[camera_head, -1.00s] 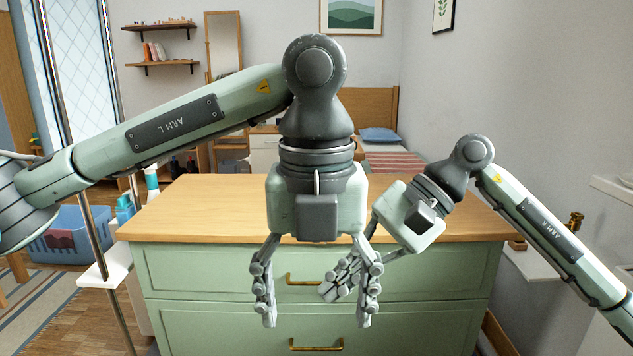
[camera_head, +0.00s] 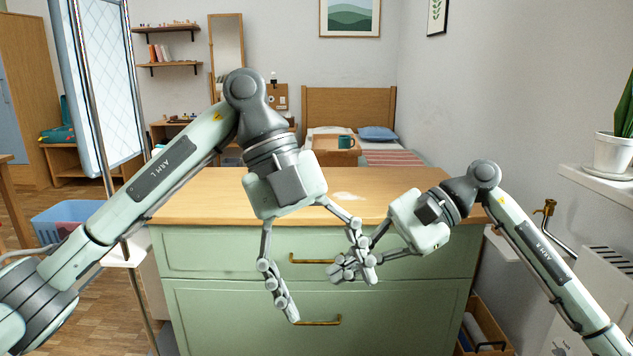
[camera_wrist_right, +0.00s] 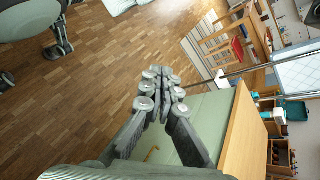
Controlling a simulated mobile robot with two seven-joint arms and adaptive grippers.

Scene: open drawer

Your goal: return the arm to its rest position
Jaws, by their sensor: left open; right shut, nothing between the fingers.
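My left gripper (camera_head: 328,282) hangs in front of the green dresser (camera_head: 215,310), tilted, with its two fingers spread wide and nothing between them. My right gripper (camera_head: 340,273) reaches in from the right, its fingers together and empty. Its fingertips overlap the left gripper's right finger in the head view; I cannot tell whether they touch. In the right wrist view my right gripper (camera_wrist_right: 160,88) also shows shut, beside the dresser front (camera_wrist_right: 208,122). Both dresser drawers look shut, with brass handles on the upper drawer (camera_head: 306,260) and lower drawer (camera_head: 318,322).
The wooden dresser top (camera_head: 190,192) is mostly clear, with a pale patch near its middle. A blue basket (camera_head: 55,222) is at left, near a tall metal-framed screen (camera_head: 97,90). A potted plant (camera_head: 612,152) stands on a right ledge. An open wooden box (camera_head: 490,325) sits low at right.

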